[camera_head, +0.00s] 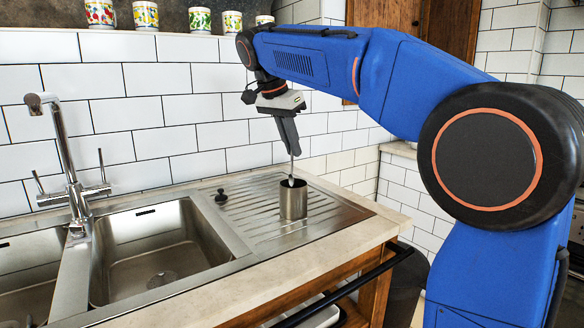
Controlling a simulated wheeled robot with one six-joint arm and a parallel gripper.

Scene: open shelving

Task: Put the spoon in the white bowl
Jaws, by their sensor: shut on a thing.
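My gripper (292,150) points down above the draining board and is shut on the upper end of a thin metal spoon (291,170). The spoon hangs nearly upright, and its lower end is at the mouth of a metal cup (293,202). I cannot tell how far the spoon reaches into the cup. The cup stands upright on the ribbed draining board. I see no white bowl that I can be sure of.
A steel sink (165,250) with a tall tap (68,165) lies to the left. A black plug (221,197) is on the draining board (335,212). A white thing (322,317), mostly hidden, shows below the counter. Patterned cups (146,15) line the ledge above.

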